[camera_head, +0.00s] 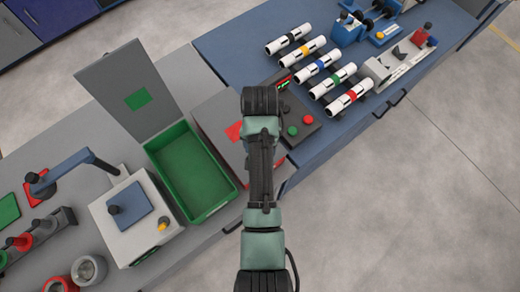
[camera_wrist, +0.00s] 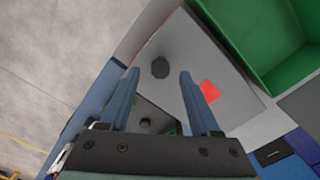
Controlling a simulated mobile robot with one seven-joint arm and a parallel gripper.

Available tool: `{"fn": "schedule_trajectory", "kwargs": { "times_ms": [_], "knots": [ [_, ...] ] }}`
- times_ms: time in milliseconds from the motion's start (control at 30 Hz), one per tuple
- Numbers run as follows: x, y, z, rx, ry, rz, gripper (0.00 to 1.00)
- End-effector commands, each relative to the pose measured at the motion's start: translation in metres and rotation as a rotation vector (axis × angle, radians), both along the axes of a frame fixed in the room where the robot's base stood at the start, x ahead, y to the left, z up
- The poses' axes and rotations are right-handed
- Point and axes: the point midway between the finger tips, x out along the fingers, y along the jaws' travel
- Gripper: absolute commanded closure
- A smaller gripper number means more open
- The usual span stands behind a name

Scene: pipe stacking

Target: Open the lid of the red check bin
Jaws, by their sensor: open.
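The red check bin has a shut grey lid (camera_head: 214,115) with a red square (camera_head: 233,131), right of the open green bin. My arm covers much of it in the head view. In the wrist view the lid (camera_wrist: 190,45) lies flat below my gripper, with a dark round knob (camera_wrist: 160,67) and the red square (camera_wrist: 209,91). My gripper (camera_wrist: 158,74) is open and empty. The knob appears between its fingertips; contact is not visible. The gripper's fingers are hidden in the head view.
The green bin (camera_head: 222,190) stands close on the left with its grey lid (camera_head: 135,90) raised. A dark button panel (camera_head: 302,118) is on the right. Several banded white pipes (camera_head: 352,97) lie on the blue bench beyond. A grey machine (camera_head: 140,220) stands left.

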Motion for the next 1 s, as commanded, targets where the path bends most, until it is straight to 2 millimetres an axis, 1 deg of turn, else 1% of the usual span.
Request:
{"fn": "schedule_trajectory", "kwargs": {
  "times_ms": [33, 100, 200, 300, 467, 667, 700, 767, 900, 967, 1000],
  "knots": [
    [-0.001, 0.0, -0.009, 0.0, 0.004, 0.0, 0.37],
    [-0.001, 0.0, -0.021, 0.0, 0.003, 0.0, 0.37],
    [0.0, 0.0, -0.033, 0.0, 0.0, 0.001, 0.37],
    [0.0, 0.0, -0.04, 0.0, -0.001, 0.001, 0.37],
    [0.001, 0.0, -0.044, 0.0, -0.003, 0.001, 0.37],
    [0.001, 0.0, -0.044, 0.0, -0.003, 0.001, 0.37],
    [0.001, 0.0, -0.044, 0.0, -0.003, 0.001, 0.44],
    [0.001, 0.0, -0.044, 0.0, -0.003, 0.001, 0.55],
    [0.001, 0.0, -0.044, 0.0, -0.003, 0.001, 0.8],
    [0.001, 0.0, -0.044, 0.0, -0.003, 0.001, 0.91],
    [0.001, 0.0, -0.044, 0.0, -0.003, 0.001, 0.98]
  ]
}}
